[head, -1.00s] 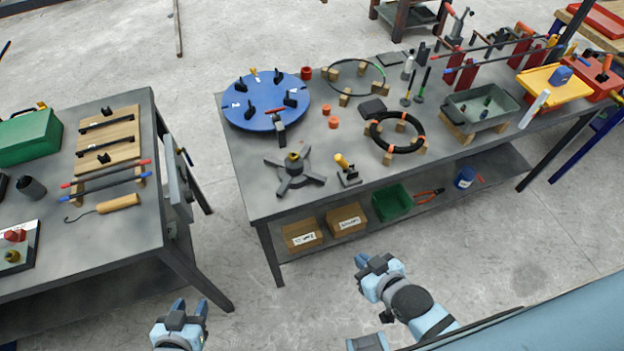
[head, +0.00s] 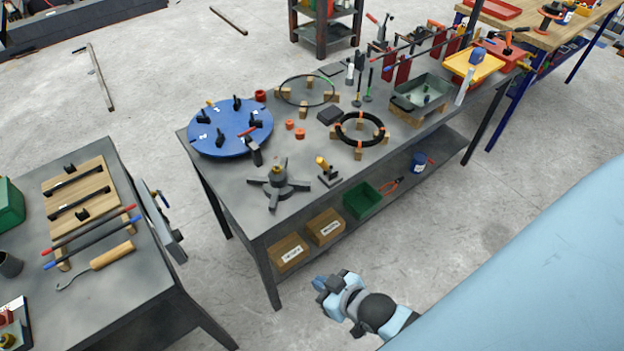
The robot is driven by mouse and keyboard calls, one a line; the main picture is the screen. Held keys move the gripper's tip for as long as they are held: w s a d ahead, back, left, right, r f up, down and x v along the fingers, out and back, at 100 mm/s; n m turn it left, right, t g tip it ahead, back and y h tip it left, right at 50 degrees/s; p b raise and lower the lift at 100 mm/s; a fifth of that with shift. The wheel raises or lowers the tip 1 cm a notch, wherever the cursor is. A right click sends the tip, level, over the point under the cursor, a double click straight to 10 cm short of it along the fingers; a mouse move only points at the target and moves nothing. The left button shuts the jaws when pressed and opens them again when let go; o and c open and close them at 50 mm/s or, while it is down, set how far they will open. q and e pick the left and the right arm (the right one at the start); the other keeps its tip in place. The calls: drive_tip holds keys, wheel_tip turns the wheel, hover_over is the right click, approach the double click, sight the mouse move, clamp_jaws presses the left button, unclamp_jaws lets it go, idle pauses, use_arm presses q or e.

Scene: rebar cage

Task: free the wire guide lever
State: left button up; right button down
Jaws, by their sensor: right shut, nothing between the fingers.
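The frames do not make clear which part is the wire guide lever. A small yellow-handled lever (head: 322,163) stands tilted on a dark base near the middle front of the workbench. A dark piece with a red handle (head: 253,150) sits at the right edge of a round blue plate (head: 205,143). A dark multi-armed spider (head: 278,185) with a small yellowish top lies between them, nearer the front. My right gripper (head: 322,284) is shut and empty, low in front of the bench and apart from everything on it. My left gripper is out of view.
The workbench (head: 230,190) also holds a black ring (head: 360,130) on wooden blocks and a grey tray (head: 425,90). Its lower shelf holds cartons and a green bin (head: 362,200). A second table (head: 105,290) stands at left, with floor between.

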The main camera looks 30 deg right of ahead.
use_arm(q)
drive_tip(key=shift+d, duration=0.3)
use_arm(e)
drive_tip(key=shift+d, duration=0.25)
drive_tip(key=w+d+f+n+t+h+b, duration=0.2)
drive_tip(key=w+d+f+n+h+b, duration=0.2)
drive_tip(key=w+f+n+b, duration=0.8)
use_arm(q)
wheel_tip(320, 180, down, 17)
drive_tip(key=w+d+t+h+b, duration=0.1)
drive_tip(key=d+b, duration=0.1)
drive_tip(key=b, duration=1.5)
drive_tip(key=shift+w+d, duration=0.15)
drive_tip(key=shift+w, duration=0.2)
use_arm(e)
drive_tip(key=w+d+r+n+t+h, duration=0.2)
drive_tip(key=w+d+r+t+h, duration=0.3)
drive_tip(key=r+h, duration=0.3)
drive_tip(key=shift+n+t, duration=0.3)
drive_tip(key=shift+t, duration=0.1)
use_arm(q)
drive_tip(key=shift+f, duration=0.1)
use_arm(e)
drive_tip(key=shift+w+r, duration=0.1)
drive_tip(key=shift+w, duration=0.05)
